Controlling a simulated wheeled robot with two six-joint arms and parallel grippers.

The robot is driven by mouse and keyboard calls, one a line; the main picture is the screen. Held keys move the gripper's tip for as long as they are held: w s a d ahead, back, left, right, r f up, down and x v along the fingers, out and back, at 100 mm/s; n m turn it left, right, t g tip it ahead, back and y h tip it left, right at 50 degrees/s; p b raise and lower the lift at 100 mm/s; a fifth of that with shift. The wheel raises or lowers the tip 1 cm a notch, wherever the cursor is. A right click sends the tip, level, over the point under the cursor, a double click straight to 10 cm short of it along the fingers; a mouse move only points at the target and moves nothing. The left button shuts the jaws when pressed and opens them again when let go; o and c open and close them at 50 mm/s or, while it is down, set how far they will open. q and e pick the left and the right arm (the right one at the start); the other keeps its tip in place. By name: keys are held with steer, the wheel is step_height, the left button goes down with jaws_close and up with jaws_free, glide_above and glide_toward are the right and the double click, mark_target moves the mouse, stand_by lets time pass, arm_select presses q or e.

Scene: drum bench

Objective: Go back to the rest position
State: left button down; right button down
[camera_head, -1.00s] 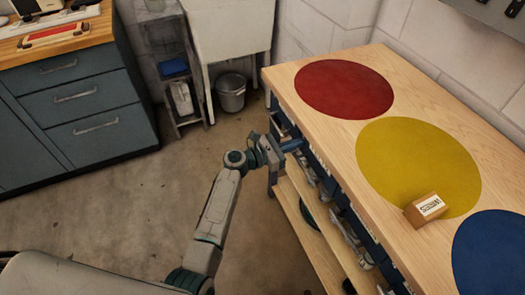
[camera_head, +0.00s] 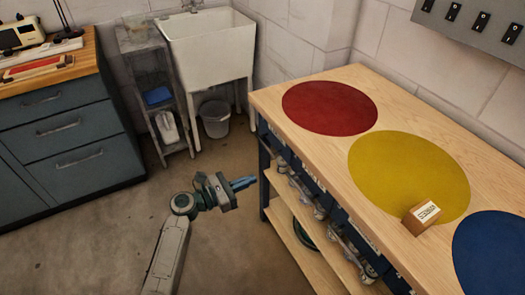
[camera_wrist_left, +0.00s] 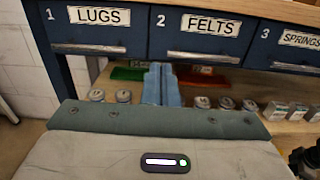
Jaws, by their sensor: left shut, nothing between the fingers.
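My left gripper (camera_head: 243,184) is shut and empty, held in the air just left of the wooden bench (camera_head: 300,150) in the head view. In the left wrist view its two blue fingers (camera_wrist_left: 161,84) are together in front of the bench's drawer side. The drawer labelled LUGS (camera_wrist_left: 95,32) and the drawer labelled FELTS (camera_wrist_left: 200,38) show there, both closed. Several small round containers (camera_wrist_left: 124,96) stand on the shelf below. My right gripper is not in view.
On the bench lie red (camera_head: 330,107), yellow (camera_head: 409,178) and blue (camera_head: 495,252) discs. A small labelled box (camera_head: 421,217) stands on the yellow disc. A sink (camera_head: 208,45), a bucket (camera_head: 214,118) and a drawer cabinet (camera_head: 70,130) stand behind. The floor between is clear.

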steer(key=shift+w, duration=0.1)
